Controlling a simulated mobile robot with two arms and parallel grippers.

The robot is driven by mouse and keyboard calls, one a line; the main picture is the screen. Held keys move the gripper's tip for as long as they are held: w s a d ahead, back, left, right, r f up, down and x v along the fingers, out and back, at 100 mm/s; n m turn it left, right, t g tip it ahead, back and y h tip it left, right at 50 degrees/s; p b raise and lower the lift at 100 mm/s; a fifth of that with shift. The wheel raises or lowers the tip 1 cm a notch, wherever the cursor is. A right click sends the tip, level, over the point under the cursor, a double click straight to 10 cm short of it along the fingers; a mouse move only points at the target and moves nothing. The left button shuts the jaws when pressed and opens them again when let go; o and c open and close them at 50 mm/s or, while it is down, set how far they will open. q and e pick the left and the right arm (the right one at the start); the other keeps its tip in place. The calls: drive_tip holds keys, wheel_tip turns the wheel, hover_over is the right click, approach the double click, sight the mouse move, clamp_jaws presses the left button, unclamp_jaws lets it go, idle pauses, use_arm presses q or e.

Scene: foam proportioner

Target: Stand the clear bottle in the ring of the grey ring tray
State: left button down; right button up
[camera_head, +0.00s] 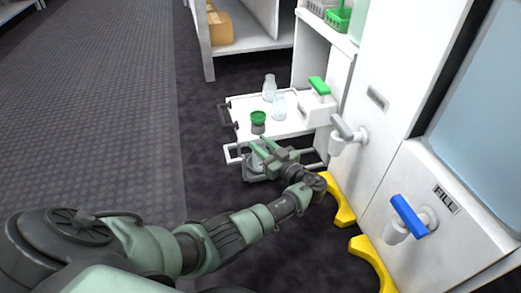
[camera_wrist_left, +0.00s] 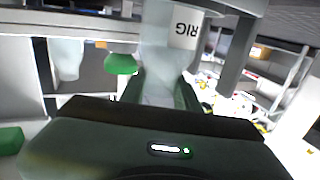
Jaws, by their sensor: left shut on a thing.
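My left gripper (camera_head: 266,147) is at the near edge of the white cart, with its green fingers pointing away from me. In the left wrist view the gripper (camera_wrist_left: 160,95) is shut on a clear bottle (camera_wrist_left: 158,65), which stands between the green fingers. A white label with "RIG" letters shows at this bottle. In the head view the held bottle is mostly hidden by the gripper. Two other clear bottles (camera_head: 269,90) stand on the cart top. I cannot clearly make out the ring of the grey ring tray. My right gripper is out of view.
A dark cup-like thing with a green top (camera_head: 258,118) stands on the white cart (camera_head: 242,104) just beyond the gripper. Green-, grey- and blue-handled taps (camera_head: 408,215) stick out from the white cabinet at right. Yellow feet (camera_head: 341,205) stand on the floor. The floor at left is clear.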

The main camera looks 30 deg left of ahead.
use_arm(q)
drive_tip(key=shift+f, duration=0.1)
drive_tip(key=shift+f, duration=0.1)
drive_tip(key=c, duration=1)
unclamp_jaws()
drive_tip(key=shift+c, duration=0.2)
